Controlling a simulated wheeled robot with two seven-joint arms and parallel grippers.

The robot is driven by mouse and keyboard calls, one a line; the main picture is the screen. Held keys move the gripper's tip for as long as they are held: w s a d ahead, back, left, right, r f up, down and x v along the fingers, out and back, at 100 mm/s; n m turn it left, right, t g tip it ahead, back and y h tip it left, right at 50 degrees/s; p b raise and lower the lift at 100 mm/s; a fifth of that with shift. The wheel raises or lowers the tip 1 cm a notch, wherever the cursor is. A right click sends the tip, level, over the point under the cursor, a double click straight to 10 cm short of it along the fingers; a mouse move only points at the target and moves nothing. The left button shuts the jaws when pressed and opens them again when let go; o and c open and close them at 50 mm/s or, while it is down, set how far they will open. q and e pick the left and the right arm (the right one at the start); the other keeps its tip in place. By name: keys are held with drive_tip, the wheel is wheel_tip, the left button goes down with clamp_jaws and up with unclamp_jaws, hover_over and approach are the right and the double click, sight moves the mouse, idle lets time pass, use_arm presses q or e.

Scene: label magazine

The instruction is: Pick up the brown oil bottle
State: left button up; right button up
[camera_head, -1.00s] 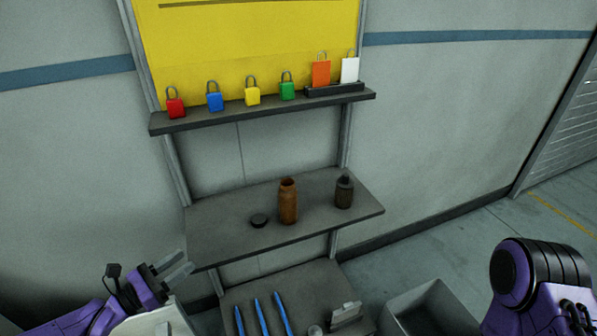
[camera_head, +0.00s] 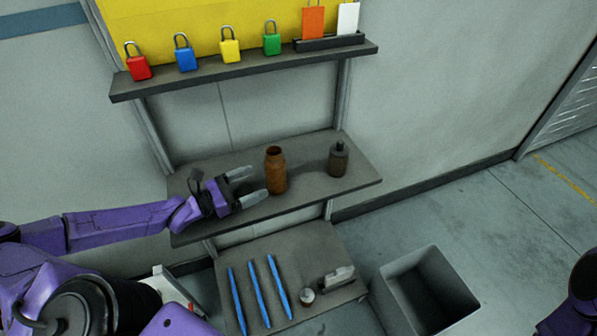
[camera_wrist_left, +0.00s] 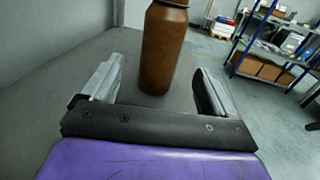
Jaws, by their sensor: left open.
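The brown oil bottle (camera_head: 276,172) stands upright and open-topped on the middle shelf (camera_head: 310,188). In the left wrist view the brown bottle (camera_wrist_left: 163,48) stands ahead of and between the two fingers, with its top cut off by the frame. My left gripper (camera_head: 256,186) is open and empty just left of the bottle, its fingers pointing toward it. The gripper (camera_wrist_left: 155,92) also shows in the left wrist view, its jaws spread wider than the bottle. The black cap seen earlier on the shelf is hidden now. My right gripper is out of view.
A dark bottle (camera_head: 338,160) stands to the right on the same shelf. Padlocks (camera_head: 186,58) line the upper shelf. Blue sticks (camera_head: 257,292) and a small round item (camera_head: 307,296) lie on the lower shelf. A grey bin (camera_head: 426,290) stands on the floor at the right.

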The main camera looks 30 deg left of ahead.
sight(283, 170)
use_arm(q)
drive_tip(key=b+x, duration=0.3)
drive_tip(key=x, duration=0.6)
drive_tip(key=shift+w+d+f, duration=0.1)
drive_tip(key=shift+d, duration=0.1)
drive_tip(key=shift+w+d, duration=0.1)
drive_tip(key=shift+w, duration=0.25)
drive_tip(key=shift+s, duration=0.15)
drive_tip(key=shift+c, duration=1.4)
drive_tip(key=c, duration=1)
